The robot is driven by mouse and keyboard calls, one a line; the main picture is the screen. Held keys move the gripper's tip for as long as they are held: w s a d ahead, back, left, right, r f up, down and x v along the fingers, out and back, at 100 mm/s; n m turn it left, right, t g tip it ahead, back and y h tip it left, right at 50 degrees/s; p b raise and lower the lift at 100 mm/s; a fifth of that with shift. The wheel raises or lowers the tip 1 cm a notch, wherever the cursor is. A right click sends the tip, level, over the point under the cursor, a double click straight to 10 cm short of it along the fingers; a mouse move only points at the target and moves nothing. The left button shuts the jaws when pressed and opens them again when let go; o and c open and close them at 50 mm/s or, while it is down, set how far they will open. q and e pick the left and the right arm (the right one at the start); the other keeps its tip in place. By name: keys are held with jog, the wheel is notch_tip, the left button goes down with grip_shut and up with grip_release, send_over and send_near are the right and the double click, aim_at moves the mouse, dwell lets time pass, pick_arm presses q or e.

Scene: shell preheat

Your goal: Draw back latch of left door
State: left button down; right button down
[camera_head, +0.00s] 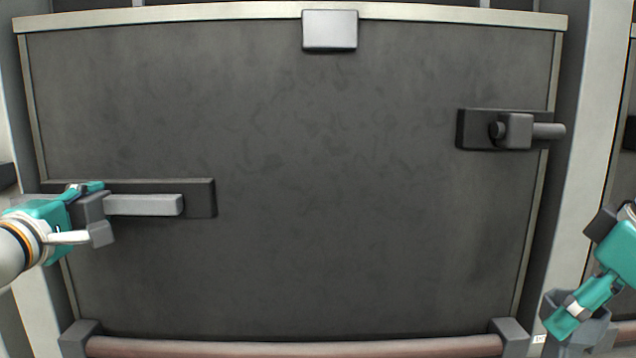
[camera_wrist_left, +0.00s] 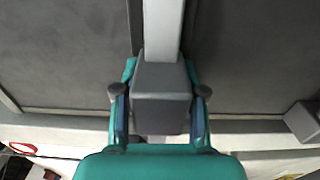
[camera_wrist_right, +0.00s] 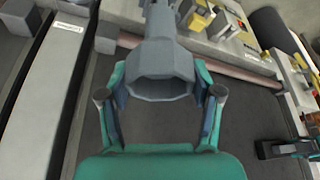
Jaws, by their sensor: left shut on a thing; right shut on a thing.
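A large dark door panel (camera_head: 300,180) fills the head view. At its left, a light grey bar (camera_head: 145,205) lies along a dark plate (camera_head: 203,198). My left gripper (camera_head: 95,215) is shut on the dark grey block at the bar's end; in the left wrist view the block (camera_wrist_left: 160,95) sits between both fingers. At the door's right, a dark latch (camera_head: 515,131) has a rod (camera_head: 549,131) reaching over the light frame. My right gripper (camera_head: 580,305) is at the lower right, shut on a grey funnel-shaped thing (camera_wrist_right: 160,75), well away from the left gripper.
A reddish-brown bar (camera_head: 300,347) runs along the door's bottom between grey brackets (camera_head: 512,335). A light grey block (camera_head: 330,30) sits at the top edge. Light frame posts (camera_head: 583,110) flank the door. The right wrist view shows several yellow items (camera_wrist_right: 222,25) beyond the bar.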

pick_arm(q)
jog(key=shift+w+d+f, duration=0.1)
jog(key=shift+d+f, duration=0.15)
jog(key=shift+f, duration=0.1)
jog(key=c, duration=0.9)
grip_release()
jog(key=shift+o, duration=1.3)
jog(key=shift+d+r, duration=0.1)
pick_arm(e)
jog(key=shift+s+d, duration=0.1)
jog(key=shift+d, duration=0.1)
pick_arm(q)
jog(key=shift+r, duration=0.1)
jog(key=s, duration=1.2)
jog(key=shift+d, duration=0.3)
jog(key=shift+s, duration=0.1)
